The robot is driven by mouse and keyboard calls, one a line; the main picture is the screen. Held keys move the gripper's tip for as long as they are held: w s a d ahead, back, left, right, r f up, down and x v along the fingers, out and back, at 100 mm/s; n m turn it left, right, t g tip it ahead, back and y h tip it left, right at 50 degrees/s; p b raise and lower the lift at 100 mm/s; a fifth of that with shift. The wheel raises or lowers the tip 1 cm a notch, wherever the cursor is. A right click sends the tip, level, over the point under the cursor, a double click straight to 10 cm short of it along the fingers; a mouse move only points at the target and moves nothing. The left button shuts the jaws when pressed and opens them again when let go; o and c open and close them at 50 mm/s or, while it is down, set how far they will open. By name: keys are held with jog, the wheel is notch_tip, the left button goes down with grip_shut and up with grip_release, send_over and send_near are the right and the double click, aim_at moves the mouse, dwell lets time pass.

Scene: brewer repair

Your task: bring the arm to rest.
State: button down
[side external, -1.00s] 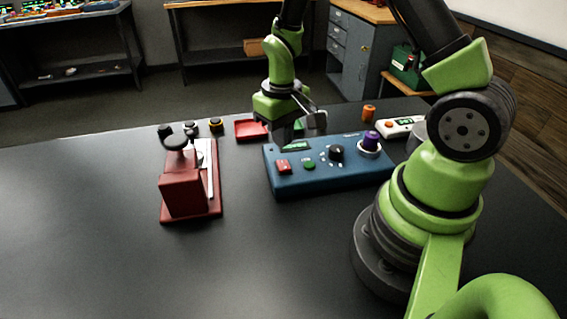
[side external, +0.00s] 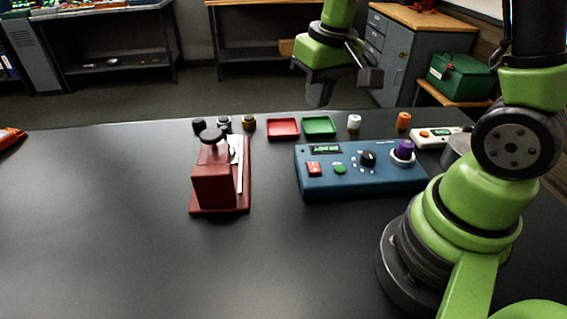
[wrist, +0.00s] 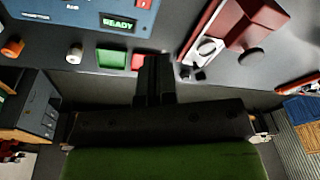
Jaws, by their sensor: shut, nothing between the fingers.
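My gripper (side external: 345,90) hangs in the air above the far edge of the table, higher than the blue control box (side external: 330,186). Its dark fingers (wrist: 155,80) are together and empty in the wrist view. The blue box carries a red button, a green button, a black knob and a purple knob (side external: 403,149). Its display (wrist: 118,23) reads READY in the wrist view. My gripper touches nothing.
A red press-like fixture (side external: 213,187) stands left of the box. Behind are a red tray (side external: 283,128), a green tray (side external: 319,126), a white cylinder (side external: 354,122), an orange cylinder (side external: 403,121) and several small knobs. The table's front left is clear.

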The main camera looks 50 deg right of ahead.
jog(key=s+a+r+t+y, duration=0.2)
jog(key=s+a+r+t, duration=0.3)
jog(key=s+r, duration=0.6)
jog(key=shift+s+a+r+m, duration=0.3)
jog(key=shift+s+a+r, duration=0.05)
jog(key=shift+s+a, duration=0.3)
dwell(0.7)
